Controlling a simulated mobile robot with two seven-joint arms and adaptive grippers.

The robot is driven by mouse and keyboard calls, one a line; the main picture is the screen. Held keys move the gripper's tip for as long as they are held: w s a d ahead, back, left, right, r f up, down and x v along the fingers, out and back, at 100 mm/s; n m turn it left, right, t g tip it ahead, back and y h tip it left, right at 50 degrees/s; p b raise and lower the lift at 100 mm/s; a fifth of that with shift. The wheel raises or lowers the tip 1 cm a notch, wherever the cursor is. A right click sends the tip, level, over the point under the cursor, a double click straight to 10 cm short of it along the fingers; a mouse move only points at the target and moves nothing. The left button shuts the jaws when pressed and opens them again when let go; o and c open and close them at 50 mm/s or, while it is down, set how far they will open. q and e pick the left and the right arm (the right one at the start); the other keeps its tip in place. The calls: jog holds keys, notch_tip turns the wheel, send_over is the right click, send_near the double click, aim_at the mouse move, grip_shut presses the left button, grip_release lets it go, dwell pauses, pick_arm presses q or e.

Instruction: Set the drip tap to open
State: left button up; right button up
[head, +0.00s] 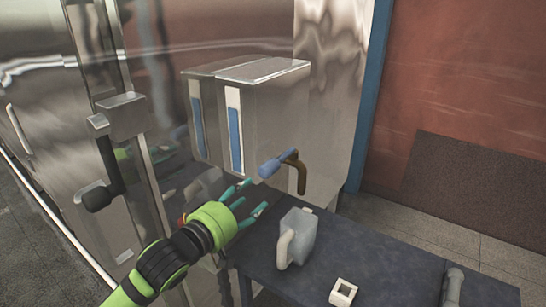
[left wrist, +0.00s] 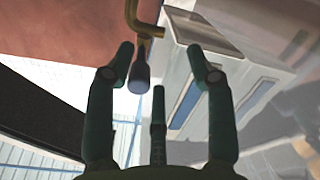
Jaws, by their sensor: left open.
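The drip tap has a blue handle (head: 275,165) and a bent brass-brown spout (head: 302,178). It sits at the front of a steel dispenser box (head: 272,110). In the left wrist view the blue handle (left wrist: 139,76) shows between the outer fingers, closer to the left one, with the brass spout (left wrist: 133,18) above it. My left gripper (head: 245,200), green with teal fingers, is open and empty, below and left of the handle in the head view. Its three fingers also show in the left wrist view (left wrist: 163,75). I see no contact with the tap. My right gripper is not in view.
A grey jug (head: 300,236) with a pale handle stands on the dark blue table (head: 385,250) below the tap. A white square piece (head: 343,292) and a grey cylindrical piece (head: 452,287) are nearer the front. A steel cabinet with black-and-steel latch (head: 120,115) is at left.

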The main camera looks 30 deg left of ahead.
aim_at(271, 164)
pick_arm(q)
jog(key=shift+t+h, duration=0.4)
jog(key=r, duration=0.1)
jog(key=d+r, duration=0.1)
jog(key=r, duration=0.2)
jog(key=shift+d+r, duration=0.25)
jog(key=shift+r, duration=0.1)
jog(key=shift+w, duration=0.25)
jog(key=b, duration=0.3)
jog(key=w+b, duration=0.1)
jog(key=b, duration=0.2)
jog(key=shift+w+d+f, duration=0.15)
jog(key=shift+w+f, duration=0.05)
jog(key=shift+w, duration=0.05)
jog(key=w, duration=0.2)
jog(key=w+r+p, duration=0.1)
jog(key=shift+w+d, duration=0.2)
jog(key=shift+w, duration=0.15)
jog(key=shift+w+d+f+p, duration=0.2)
jog(key=shift+w+p, duration=0.2)
jog(key=shift+w, duration=0.25)
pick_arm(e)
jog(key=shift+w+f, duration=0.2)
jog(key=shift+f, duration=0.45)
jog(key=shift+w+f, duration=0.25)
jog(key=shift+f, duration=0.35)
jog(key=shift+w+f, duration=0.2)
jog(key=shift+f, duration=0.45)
pick_arm(q)
jog(key=shift+a, duration=0.1)
